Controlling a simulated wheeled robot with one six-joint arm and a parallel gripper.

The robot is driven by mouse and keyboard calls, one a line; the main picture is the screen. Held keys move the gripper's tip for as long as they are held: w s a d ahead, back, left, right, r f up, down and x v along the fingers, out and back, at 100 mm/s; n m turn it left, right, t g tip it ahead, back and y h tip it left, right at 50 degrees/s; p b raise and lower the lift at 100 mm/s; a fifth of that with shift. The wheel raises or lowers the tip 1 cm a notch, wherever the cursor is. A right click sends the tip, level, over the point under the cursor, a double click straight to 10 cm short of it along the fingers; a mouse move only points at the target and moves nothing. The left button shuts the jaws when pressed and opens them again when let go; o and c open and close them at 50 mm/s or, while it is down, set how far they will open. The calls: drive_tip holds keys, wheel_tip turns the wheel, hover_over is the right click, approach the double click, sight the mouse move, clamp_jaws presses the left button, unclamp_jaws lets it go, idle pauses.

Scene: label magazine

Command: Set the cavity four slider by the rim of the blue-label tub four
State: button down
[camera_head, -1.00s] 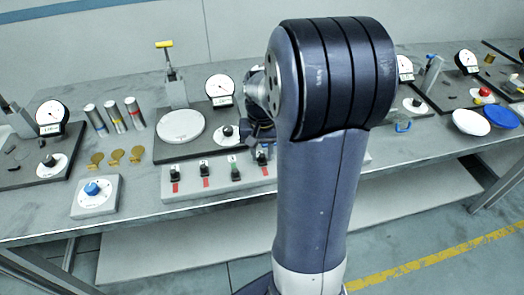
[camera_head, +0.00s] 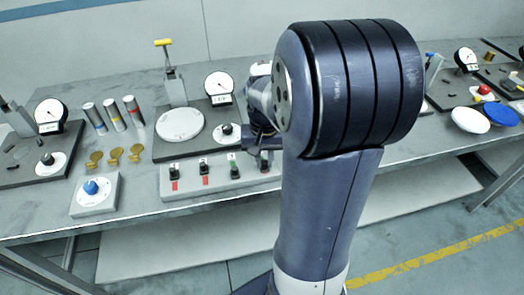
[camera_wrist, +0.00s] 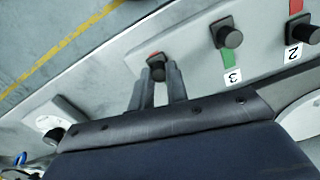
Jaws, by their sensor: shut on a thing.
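A pale slider panel (camera_head: 220,184) stands at the bench's front edge, with several black knobs in slots. My gripper (camera_wrist: 157,74) is shut on the knob of slider four (camera_wrist: 156,60), beyond the slider labelled 3. A little red shows just past this knob; my fingers hide the rest of its slot and label. In the head view my gripper (camera_head: 264,150) is at the panel's right end, partly behind my arm. Slider three's knob (camera_wrist: 228,36) has a green strip below it. I cannot make out a blue-label tub four or its rim.
A round white plate (camera_head: 180,124) and a dial gauge (camera_head: 219,84) stand behind the panel. Cylinders with coloured bands (camera_head: 112,116), gold discs (camera_head: 115,157) and a blue-knob box (camera_head: 95,194) are to the left. White and blue dishes (camera_head: 470,119) are at right. My arm hides the bench's middle.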

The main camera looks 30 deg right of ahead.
sight(265, 163)
drive_tip(key=shift+s+a, duration=0.1)
drive_tip(key=shift+s, duration=0.15)
drive_tip(key=c, duration=1.4)
unclamp_jaws()
drive_tip(key=shift+o, duration=0.2)
wheel_tip(265, 163, up, 11)
drive_tip(key=shift+f, duration=0.15)
